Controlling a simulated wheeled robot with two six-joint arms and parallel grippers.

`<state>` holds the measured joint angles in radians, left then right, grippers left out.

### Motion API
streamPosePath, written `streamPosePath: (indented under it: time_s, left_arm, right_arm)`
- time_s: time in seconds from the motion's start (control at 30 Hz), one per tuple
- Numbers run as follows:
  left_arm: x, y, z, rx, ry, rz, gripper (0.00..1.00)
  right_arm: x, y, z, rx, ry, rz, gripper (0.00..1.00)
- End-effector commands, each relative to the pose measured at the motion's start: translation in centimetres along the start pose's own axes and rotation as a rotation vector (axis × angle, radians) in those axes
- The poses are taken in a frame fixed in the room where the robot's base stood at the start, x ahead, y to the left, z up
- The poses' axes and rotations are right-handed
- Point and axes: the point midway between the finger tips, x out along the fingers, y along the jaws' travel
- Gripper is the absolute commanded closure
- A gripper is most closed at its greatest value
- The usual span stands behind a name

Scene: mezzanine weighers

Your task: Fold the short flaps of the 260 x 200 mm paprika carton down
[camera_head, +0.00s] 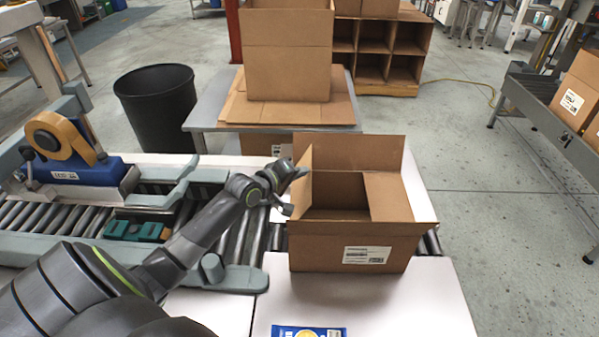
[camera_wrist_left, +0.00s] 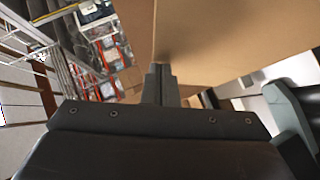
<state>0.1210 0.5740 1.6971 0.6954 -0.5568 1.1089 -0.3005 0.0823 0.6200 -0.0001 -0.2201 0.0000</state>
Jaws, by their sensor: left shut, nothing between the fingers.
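The paprika carton (camera_head: 335,247) stands upright and open on the white table, with a label (camera_head: 366,255) on its near side. Its far long flap (camera_head: 350,152) stands up. The left short flap (camera_head: 304,180) is raised and the right short flap (camera_head: 388,195) lies lower, slanting across the opening. The near long flap (camera_head: 360,229) leans outward. My left gripper (camera_head: 297,174) is at the outer side of the left short flap, its fingers shut and empty. In the left wrist view the closed fingertips (camera_wrist_left: 160,72) are close against a brown cardboard panel (camera_wrist_left: 205,40). The right gripper is not in view.
A tape dispenser (camera_head: 62,140) and a roller conveyor (camera_head: 75,215) are on the left. A blue packet (camera_head: 308,331) lies at the near table edge. Another carton (camera_head: 288,70) stands on stacked cardboard behind. The white table (camera_head: 410,300) is clear front right.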

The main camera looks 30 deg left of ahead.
Motion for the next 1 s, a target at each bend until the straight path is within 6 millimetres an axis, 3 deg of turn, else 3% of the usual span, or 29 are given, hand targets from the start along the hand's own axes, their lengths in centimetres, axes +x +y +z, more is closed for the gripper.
streamPosePath:
  time_s: [0.17, 0.53, 1.0]
  left_arm:
    - [0.0, 0.2, 0.0, 0.009, 0.0, -0.01, 1.0]
    - [0.8, 0.7, 0.8, 0.146, 0.001, -0.147, 1.0]
    - [1.1, 0.3, 1.1, 0.177, 0.0, -0.177, 1.0]
  right_arm:
    - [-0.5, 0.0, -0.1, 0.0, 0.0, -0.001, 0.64]
    - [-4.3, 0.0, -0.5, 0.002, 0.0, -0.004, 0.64]
    - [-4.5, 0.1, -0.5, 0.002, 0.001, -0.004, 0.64]
